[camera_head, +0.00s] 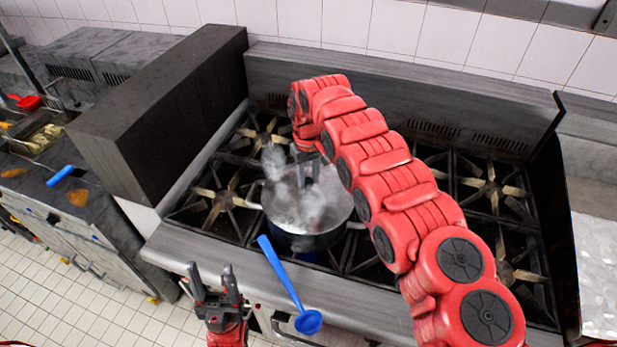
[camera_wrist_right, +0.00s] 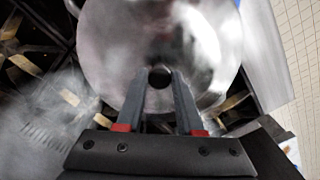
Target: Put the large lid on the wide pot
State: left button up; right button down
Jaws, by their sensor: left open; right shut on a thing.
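The wide pot (camera_head: 306,242) stands on a front burner of the stove, with a side handle showing at its left and right. The large lid (camera_head: 325,208) is a round shiny metal disc over the pot's mouth, about level with its rim; steam blurs it and I cannot tell whether it rests on the rim. My right gripper (camera_head: 308,172) reaches over from the right and is shut on the lid's dark knob, which shows between the fingertips in the right wrist view (camera_wrist_right: 160,80). The lid (camera_wrist_right: 205,45) fills the upper middle there. My left gripper (camera_head: 215,283) is open and empty in front of the stove.
A tall dark box-like unit (camera_head: 160,110) stands left of the burners. Several burners around the pot are bare. A metal counter (camera_head: 595,260) is at far right.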

jog(key=shift+w+f+b, duration=0.15)
jog(key=shift+f+b, duration=0.1)
jog(key=shift+b, duration=0.25)
dwell(0.3)
jog(key=shift+c, duration=2.3)
grip_release()
jog(key=shift+o, duration=0.3)
jog(key=o, duration=0.4)
